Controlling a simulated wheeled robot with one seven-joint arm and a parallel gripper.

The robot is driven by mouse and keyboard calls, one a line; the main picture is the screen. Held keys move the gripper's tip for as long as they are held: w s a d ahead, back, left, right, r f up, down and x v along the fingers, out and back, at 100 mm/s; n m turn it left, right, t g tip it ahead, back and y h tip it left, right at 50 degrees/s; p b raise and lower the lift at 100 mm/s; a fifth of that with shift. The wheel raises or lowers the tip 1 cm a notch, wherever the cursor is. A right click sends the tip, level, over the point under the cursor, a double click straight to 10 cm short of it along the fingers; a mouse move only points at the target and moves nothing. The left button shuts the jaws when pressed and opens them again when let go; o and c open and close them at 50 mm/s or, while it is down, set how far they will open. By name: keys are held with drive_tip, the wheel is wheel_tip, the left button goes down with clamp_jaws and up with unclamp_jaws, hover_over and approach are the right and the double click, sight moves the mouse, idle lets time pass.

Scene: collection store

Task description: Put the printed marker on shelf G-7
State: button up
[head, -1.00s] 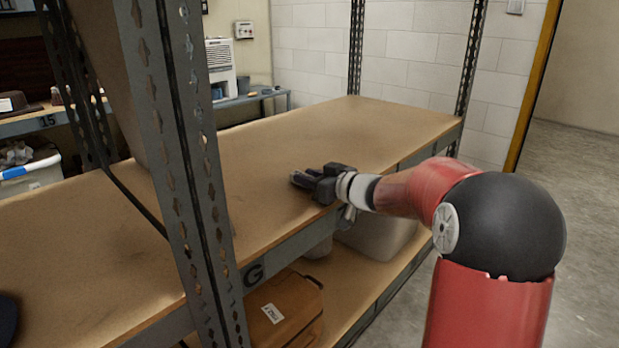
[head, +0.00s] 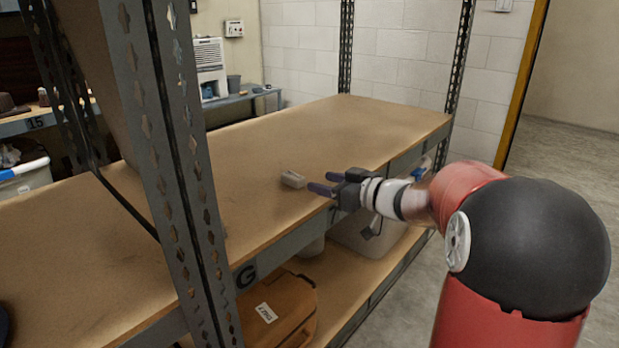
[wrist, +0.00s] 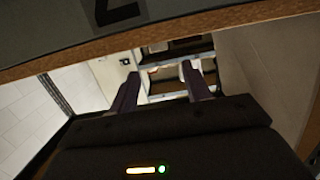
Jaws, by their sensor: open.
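A small pale grey block, which looks like the printed marker (head: 292,180), lies on the wooden board of the shelf marked G (head: 290,135), near its front edge. My gripper (head: 325,183) is just right of the block, its two dark fingers apart and pointing toward it. A gap shows between fingertips and block, and nothing is between the fingers. In the wrist view, the fingers (wrist: 160,88) are spread and empty. A dark character on a shelf-edge label (wrist: 118,10) is cut off there; I cannot read it surely.
A perforated steel upright (head: 175,150) stands at the left front of the shelf. On the lower level sit a brown case (head: 280,315) and a pale bin (head: 350,238). The board around and behind the block is clear.

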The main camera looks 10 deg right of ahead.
drive_tip(key=s+d+r+m+h, duration=0.2)
drive_tip(key=s+m+h, duration=0.1)
drive_tip(key=s+h, duration=0.25)
drive_tip(key=s+d+r+m+h, duration=0.25)
drive_tip(key=s+m+h, duration=0.2)
drive_tip(key=h, duration=0.25)
drive_tip(key=s+a+f+g+y, duration=0.1)
drive_tip(key=s+a+f+g, duration=0.1)
drive_tip(key=s+f, duration=0.2)
drive_tip(key=s+a+f+g+y, duration=0.1)
drive_tip(key=s+a+f+g, duration=0.2)
drive_tip(key=s, duration=0.7)
drive_tip(key=s+a+f+g+y, duration=0.1)
drive_tip(key=s+a+f+g, duration=0.1)
drive_tip(key=s, duration=0.6)
wheel_tip(320, 180, down, 3)
drive_tip(key=shift+a+r+g, duration=0.1)
drive_tip(key=shift+a+g, duration=0.2)
drive_tip(key=shift+a, duration=0.35)
